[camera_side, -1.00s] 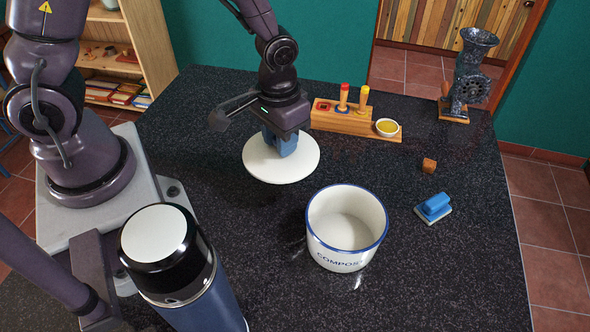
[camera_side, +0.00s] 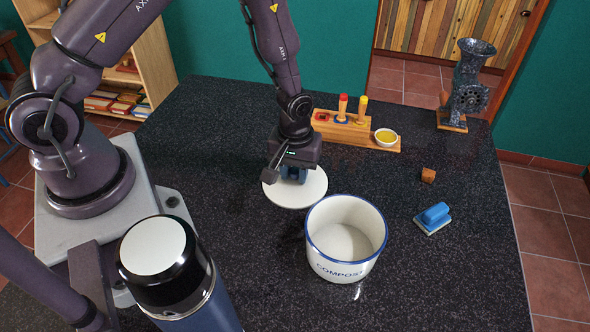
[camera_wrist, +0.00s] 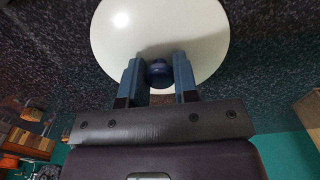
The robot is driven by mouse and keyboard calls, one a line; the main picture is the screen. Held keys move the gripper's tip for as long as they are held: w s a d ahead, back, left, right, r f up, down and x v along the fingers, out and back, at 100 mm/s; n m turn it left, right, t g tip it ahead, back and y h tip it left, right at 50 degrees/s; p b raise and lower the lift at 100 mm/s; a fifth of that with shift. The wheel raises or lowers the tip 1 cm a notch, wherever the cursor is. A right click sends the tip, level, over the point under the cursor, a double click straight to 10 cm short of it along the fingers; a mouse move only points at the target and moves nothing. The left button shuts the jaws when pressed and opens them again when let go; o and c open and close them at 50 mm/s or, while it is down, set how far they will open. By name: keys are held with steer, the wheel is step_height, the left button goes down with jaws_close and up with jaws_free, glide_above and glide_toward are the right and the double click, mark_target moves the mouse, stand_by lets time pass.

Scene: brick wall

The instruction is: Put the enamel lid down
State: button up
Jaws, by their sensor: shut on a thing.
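The white enamel lid (camera_side: 300,200) is a round disc, lying about level just behind and left of the pot in the side view. In the wrist view the lid (camera_wrist: 160,25) fills the top middle, with a blue knob (camera_wrist: 159,72). My gripper (camera_side: 293,176) is above the lid, shut on its knob, with one finger on each side in the wrist view (camera_wrist: 158,75). Whether the lid touches the worktop is unclear. The white pot (camera_side: 345,240) with a blue rim and "COMPOST" lettering stands open and looks empty.
A wooden block stand (camera_side: 345,132) with two upright handles and a small yellow-filled bowl (camera_side: 386,136) is behind. A dark flask (camera_side: 168,265) stands front left.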

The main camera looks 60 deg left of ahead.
steer(key=shift+f, duration=0.2)
steer(key=o, duration=0.9)
steer(key=shift+o, duration=0.2)
step_height(320, 180, up, 12)
step_height(320, 180, up, 7)
steer(key=m+t, duration=0.1)
steer(key=m, duration=0.1)
glide_above(295, 170)
steer(key=s, duration=0.1)
steer(key=s+a+r+m+t, duration=0.1)
steer(key=s+r+m+t, duration=0.3)
steer(key=s+r, duration=0.9)
step_height(295, 170, up, 2)
steer(key=m, duration=0.3)
steer(key=shift+s+a+t, duration=0.15)
steer(key=shift+a+t, duration=0.05)
steer(key=shift+t, duration=0.1)
